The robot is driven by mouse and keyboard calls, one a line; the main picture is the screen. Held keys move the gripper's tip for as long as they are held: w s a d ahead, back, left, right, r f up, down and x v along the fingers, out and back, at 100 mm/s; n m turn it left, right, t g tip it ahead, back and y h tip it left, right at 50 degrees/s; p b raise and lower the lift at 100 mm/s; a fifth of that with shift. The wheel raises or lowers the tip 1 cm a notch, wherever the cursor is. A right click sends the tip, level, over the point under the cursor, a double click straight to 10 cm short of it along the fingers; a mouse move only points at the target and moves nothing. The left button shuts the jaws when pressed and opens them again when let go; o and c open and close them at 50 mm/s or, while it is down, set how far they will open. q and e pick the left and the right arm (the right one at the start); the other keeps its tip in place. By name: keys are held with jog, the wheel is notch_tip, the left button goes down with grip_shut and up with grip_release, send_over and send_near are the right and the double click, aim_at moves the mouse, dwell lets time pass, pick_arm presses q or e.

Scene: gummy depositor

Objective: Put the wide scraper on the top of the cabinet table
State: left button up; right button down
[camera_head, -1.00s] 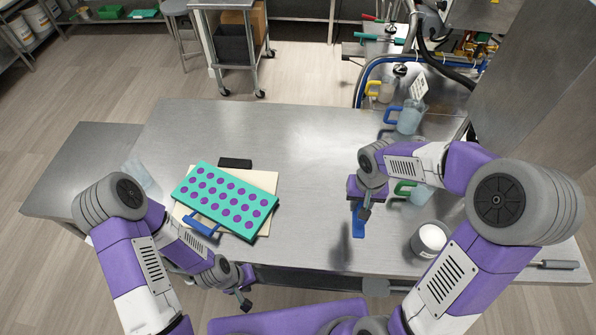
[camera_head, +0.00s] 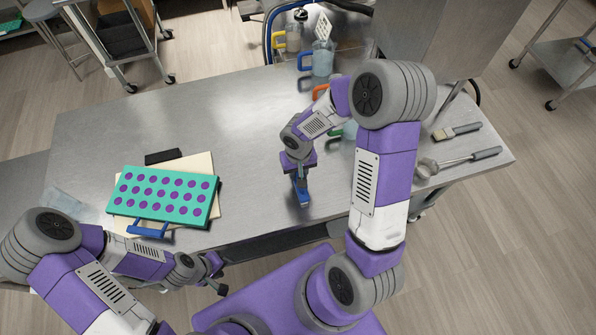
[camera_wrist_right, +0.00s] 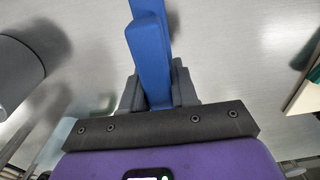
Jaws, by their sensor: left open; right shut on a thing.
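My right gripper (camera_head: 300,187) is shut on a blue tool (camera_head: 302,196), which looks like the wide scraper. In the right wrist view the tool's long blue handle (camera_wrist_right: 150,60) stands out between the dark fingers (camera_wrist_right: 158,90); its far end is cut off by the frame. The right gripper is over the front part of the steel table (camera_head: 240,110); I cannot tell whether the tool touches the top. My left gripper (camera_head: 217,275) is open and empty, off the table's front edge. I cannot tell which surface is the cabinet table's top.
A teal mold with purple cavities (camera_head: 163,194) lies on a pale board (camera_head: 198,162), beside a blue handle (camera_head: 147,231) and a black block (camera_head: 163,156). Pitchers (camera_head: 322,60) stand at the back. A brush (camera_head: 457,131) and a ladle (camera_head: 458,160) lie at right. The table's middle is clear.

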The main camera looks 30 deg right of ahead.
jog(key=shift+f, duration=0.15)
jog(key=c, duration=0.9)
grip_release()
jog(key=shift+o, duration=0.2)
jog(key=shift+r, duration=0.4)
notch_tip(320, 180, up, 12)
jog(key=shift+s+f+p, duration=0.15)
jog(key=shift+p, duration=0.8)
